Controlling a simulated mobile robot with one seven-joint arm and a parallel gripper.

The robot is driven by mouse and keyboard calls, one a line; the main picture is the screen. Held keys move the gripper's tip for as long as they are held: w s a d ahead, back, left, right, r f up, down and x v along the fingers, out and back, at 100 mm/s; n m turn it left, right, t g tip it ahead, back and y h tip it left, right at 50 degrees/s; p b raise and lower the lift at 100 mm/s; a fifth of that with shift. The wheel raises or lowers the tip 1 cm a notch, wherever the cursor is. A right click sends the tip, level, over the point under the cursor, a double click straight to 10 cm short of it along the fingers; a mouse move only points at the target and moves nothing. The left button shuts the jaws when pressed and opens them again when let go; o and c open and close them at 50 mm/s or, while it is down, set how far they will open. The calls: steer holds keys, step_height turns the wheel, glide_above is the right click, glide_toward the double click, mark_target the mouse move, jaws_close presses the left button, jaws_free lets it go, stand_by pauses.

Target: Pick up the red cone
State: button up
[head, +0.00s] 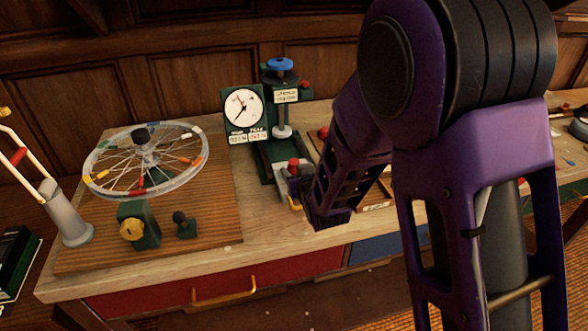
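I cannot make out a clear red cone in the head view. A small red-topped piece (294,163) stands at the foot of the green gauge stand, just left of my arm, and its exact shape is too small to tell. Another small red thing (323,132) shows beside the upper part of my arm, partly hidden. My purple arm covers the right-centre of the view and hides part of the bench behind it.
A wooden workbench (262,235) carries a spoked wheel (147,165) on a board, a green stand with a white dial (243,108), and a green block with a yellow knob (132,229). A grey-based lever tool (66,215) stands at left. Bare bench shows along the front edge.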

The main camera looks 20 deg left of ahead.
jaws_close()
steer(key=shift+r, duration=0.15)
